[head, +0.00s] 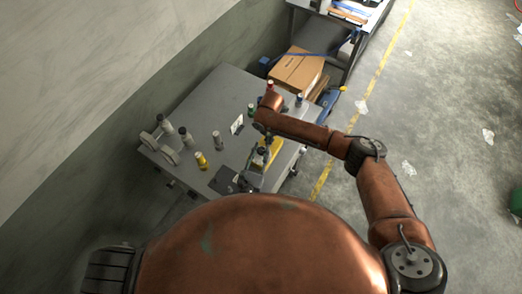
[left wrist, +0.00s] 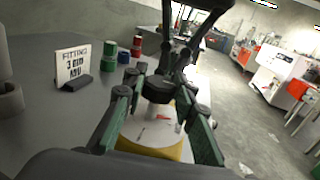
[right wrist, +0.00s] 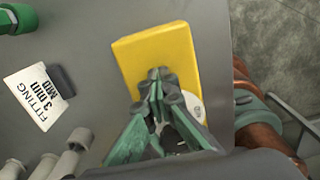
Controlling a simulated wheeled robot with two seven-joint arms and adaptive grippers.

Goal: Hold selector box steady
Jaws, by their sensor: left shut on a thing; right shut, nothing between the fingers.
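The yellow selector box (right wrist: 155,55) lies on the grey table in the right wrist view, with a round white dial (right wrist: 192,105) on it, partly hidden. In the left wrist view the box (left wrist: 150,146) shows low between the spread green fingers of my left gripper (left wrist: 158,120), which is shut on it. My right gripper (right wrist: 158,78) is shut and empty, its tips over the box beside the dial; I cannot tell whether they touch. The box also shows in the head view (head: 266,153), partly covered by the arms.
A small card reading "FITTING 3 mm MID" (left wrist: 73,65) stands on the table (head: 190,108). A cardboard box (head: 297,72) sits beyond the table.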

